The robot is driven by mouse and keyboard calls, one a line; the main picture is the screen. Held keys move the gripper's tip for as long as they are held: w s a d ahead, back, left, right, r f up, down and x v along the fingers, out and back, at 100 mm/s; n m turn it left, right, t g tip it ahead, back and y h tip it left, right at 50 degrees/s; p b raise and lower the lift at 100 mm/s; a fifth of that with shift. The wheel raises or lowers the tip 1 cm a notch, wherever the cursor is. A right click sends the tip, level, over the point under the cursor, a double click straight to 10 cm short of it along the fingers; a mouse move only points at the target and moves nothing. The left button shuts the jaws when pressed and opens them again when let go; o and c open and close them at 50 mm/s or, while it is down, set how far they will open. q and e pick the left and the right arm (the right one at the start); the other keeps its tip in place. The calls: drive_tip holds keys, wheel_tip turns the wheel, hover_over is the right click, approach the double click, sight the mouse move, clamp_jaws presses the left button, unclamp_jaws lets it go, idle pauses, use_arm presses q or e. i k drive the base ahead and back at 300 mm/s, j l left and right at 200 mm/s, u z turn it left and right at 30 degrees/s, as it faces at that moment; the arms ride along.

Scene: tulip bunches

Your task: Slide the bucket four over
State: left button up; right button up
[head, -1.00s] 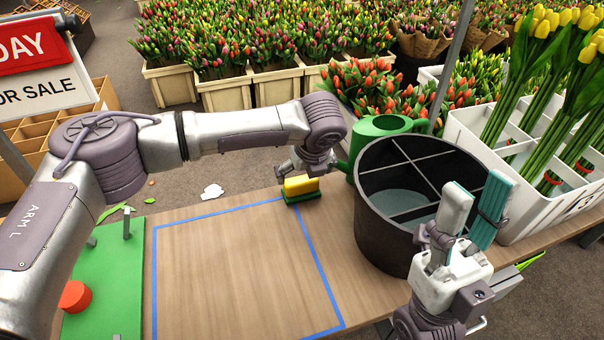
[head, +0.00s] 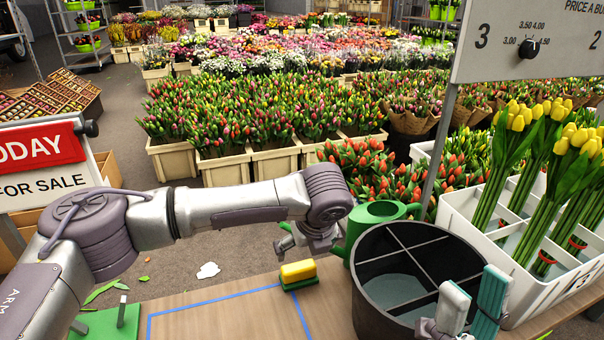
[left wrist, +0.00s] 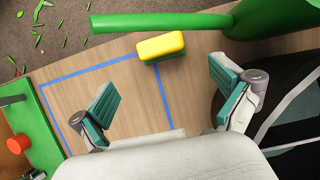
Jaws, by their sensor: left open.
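The black round bucket (head: 372,318) stands upright on the wooden table's right part, with a cross divider inside. My left gripper (head: 302,243) is open and empty, just left of the bucket and near a yellow-and-green sponge (head: 298,272). In the left wrist view my left gripper (left wrist: 165,92) has its teal pads wide apart, with the sponge (left wrist: 162,46) beyond them and the dark bucket (left wrist: 300,135) at the right edge. My right gripper (head: 473,302) points up in front of the bucket's right side, fingers apart; its lower part is cut off.
A green watering can (head: 372,212) stands close behind the bucket. A white crate of yellow tulips (head: 470,212) is to the right. A blue tape outline (head: 225,297) surrounds bare table at left. A price board (head: 525,65) with a dial hangs at upper right.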

sight(398, 268)
drive_tip(key=k, duration=1.5)
